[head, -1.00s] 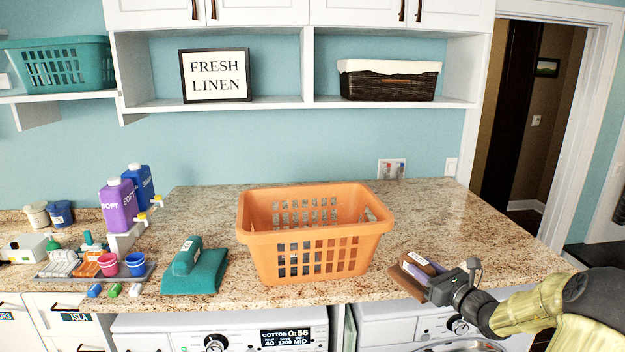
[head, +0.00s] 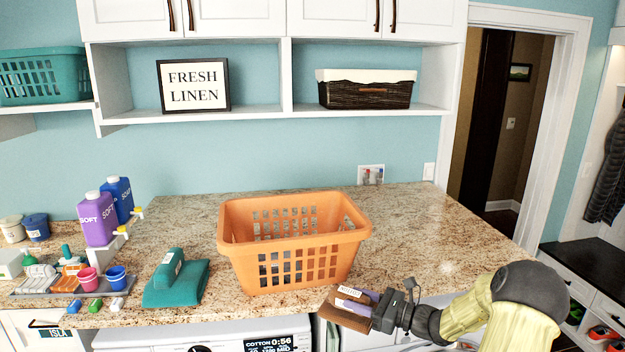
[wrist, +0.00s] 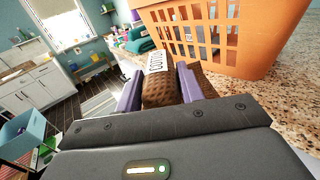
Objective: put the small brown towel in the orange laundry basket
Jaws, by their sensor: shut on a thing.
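The orange laundry basket (head: 290,240) stands upright on the granite counter, its slotted front facing me; it also shows in the wrist view (wrist: 222,38). My gripper (head: 362,302) is at the counter's front edge, just right of and in front of the basket. Its purple fingers are shut on the small brown towel (head: 345,313), which carries a white label. In the wrist view the towel (wrist: 160,92) is pinched between the two fingers, outside the basket. Whether the towel touches the counter I cannot tell.
A folded teal towel (head: 176,284) lies left of the basket. Further left stand a purple bottle (head: 97,220), a blue bottle (head: 119,200) and a grey tray (head: 37,288) of small items. The counter right of the basket is clear. White shelves (head: 270,113) hang above.

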